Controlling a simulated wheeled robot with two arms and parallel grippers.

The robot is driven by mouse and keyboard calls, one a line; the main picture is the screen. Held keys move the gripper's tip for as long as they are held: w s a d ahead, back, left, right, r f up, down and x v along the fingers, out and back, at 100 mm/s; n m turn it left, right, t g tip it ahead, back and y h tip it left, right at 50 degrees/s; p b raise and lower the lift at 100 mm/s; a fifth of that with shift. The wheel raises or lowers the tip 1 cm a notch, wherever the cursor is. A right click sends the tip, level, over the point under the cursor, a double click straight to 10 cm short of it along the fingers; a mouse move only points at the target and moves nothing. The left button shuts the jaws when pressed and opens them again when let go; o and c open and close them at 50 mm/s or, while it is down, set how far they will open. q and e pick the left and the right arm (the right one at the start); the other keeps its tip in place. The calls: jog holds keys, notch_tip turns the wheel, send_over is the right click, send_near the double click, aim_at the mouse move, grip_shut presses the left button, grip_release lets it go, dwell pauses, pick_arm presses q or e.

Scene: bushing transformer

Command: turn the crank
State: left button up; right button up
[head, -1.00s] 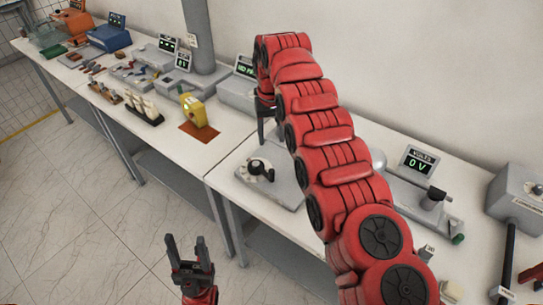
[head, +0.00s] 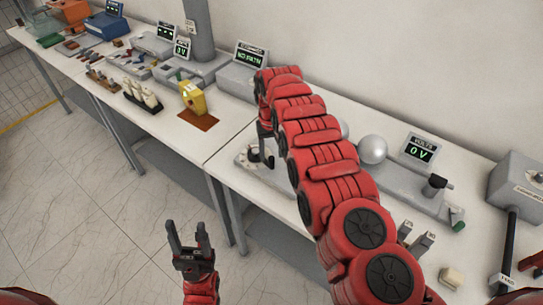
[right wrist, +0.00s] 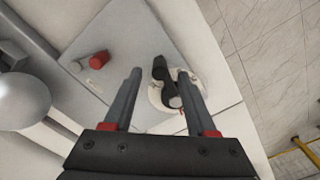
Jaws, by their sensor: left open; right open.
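A black crank (right wrist: 161,72) sits on a round white dial (right wrist: 156,97) on a light grey plate (right wrist: 126,32). In the right wrist view the crank lies between the two fingers of my open right gripper (right wrist: 159,76), closer to the right finger. Whether a finger touches it I cannot tell. In the head view my right gripper (head: 266,148) points down over the plate (head: 279,178) and partly hides the crank (head: 254,155). My left gripper (head: 187,234) is open and empty in front of the table, above the floor.
A red knob (right wrist: 98,59) stands on the same plate. A silver ball (head: 372,149) and a voltmeter display (head: 420,150) stand to the right on the table. A yellow device (head: 192,98) stands on the left table. My right arm hides part of the right table.

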aim_at(272, 157)
notch_tip(272, 157, down, 3)
jog(key=shift+w+f+b, duration=0.15)
jog(key=shift+b, duration=0.6)
jog(key=shift+f, duration=0.4)
jog(key=shift+r, duration=0.1)
jog(key=shift+c, duration=0.4)
grip_shut()
